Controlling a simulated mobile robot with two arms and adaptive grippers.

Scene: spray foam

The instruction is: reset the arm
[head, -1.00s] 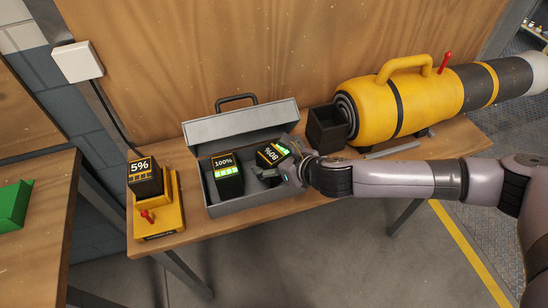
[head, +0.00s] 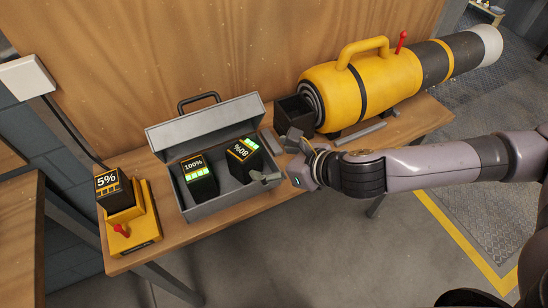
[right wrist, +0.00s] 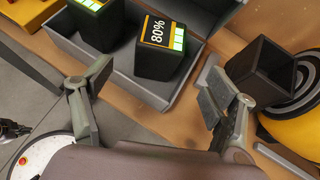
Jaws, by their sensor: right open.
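My right gripper (head: 278,160) is open and empty at the right front edge of the open grey toolbox (head: 222,198). In the right wrist view its two fingers (right wrist: 148,98) are spread wide with nothing between them. The black 80% battery (head: 242,160) sits inside the toolbox, apart from the fingers; it also shows in the right wrist view (right wrist: 160,48). The 100% battery (head: 200,182) stands to its left in the same box.
A yellow charger (head: 133,236) with a red lever holds a 5% battery (head: 112,190) at the left of the wooden bench. A black open bin (head: 293,112) and a large yellow cylinder device (head: 385,85) stand at the right. Free floor lies in front.

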